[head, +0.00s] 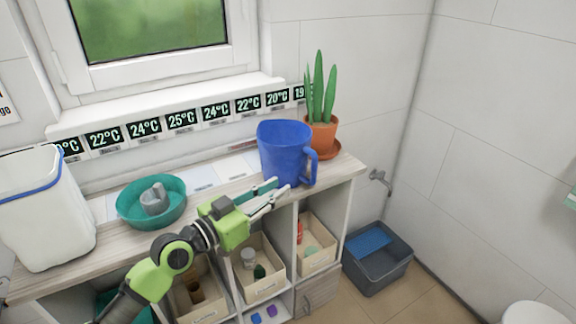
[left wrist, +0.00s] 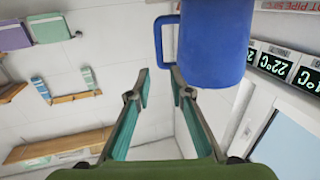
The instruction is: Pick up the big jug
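The big blue jug (head: 284,152) stands upright on the right part of the wooden counter, with its handle on the right side. It fills the top right of the left wrist view (left wrist: 215,45), where its handle (left wrist: 167,40) sticks out to the left. My left gripper (head: 278,194) is open in front of the jug's lower part in the head view. In the left wrist view its two fingers (left wrist: 158,88) are spread with nothing between them, and the handle shows beyond the gap. I cannot tell whether a finger touches the jug. My right gripper is not in view.
A potted plant (head: 322,136) stands close behind the jug on the right. A teal bowl (head: 128,212) with a grey item and a white bin (head: 45,225) stand to the left on the counter (head: 215,190). Open shelves with boxes are below. A grey crate (head: 385,275) is on the floor.

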